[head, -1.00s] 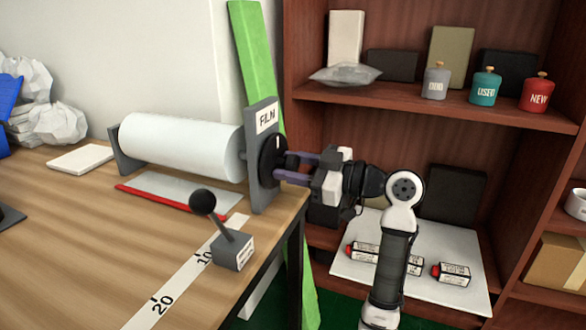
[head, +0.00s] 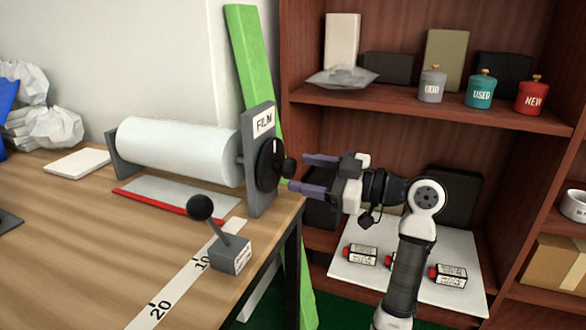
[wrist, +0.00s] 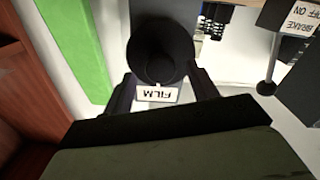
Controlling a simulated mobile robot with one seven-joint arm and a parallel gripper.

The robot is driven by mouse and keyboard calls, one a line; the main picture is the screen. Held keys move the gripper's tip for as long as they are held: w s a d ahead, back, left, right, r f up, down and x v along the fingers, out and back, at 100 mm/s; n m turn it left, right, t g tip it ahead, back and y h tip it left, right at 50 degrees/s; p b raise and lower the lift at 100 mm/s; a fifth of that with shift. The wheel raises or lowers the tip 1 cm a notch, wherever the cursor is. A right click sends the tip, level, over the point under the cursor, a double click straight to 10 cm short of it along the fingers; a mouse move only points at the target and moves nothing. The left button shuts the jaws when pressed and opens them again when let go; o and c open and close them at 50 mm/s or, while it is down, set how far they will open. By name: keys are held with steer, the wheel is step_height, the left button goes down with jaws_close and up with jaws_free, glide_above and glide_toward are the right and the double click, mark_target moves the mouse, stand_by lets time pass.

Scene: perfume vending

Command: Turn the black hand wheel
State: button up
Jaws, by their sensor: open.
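The black hand wheel (head: 269,165) sits on the right side of the grey film stand, with a round black knob (head: 289,167) sticking out to the right. My gripper (head: 304,174) is open just right of the wheel, its two purple fingers pointing left toward the knob. In the head view the fingers look apart from the wheel. In the wrist view the black knob (wrist: 160,58) lies ahead, in line with the gap between the fingers (wrist: 165,88). I cannot tell its exact distance from the fingertips.
A white film roll (head: 180,150) lies left of the wheel on the wooden table. A brake lever with a black ball (head: 200,207) stands at the front. A green board (head: 255,70) leans behind. A red-brown shelf (head: 440,111) stands right, behind my arm.

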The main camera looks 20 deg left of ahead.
steer(key=d+p, duration=0.1)
steer(key=d, duration=0.8)
steer(key=shift+s+d, duration=0.2)
steer(key=shift+d, duration=0.2)
steer(key=shift+r, duration=0.1)
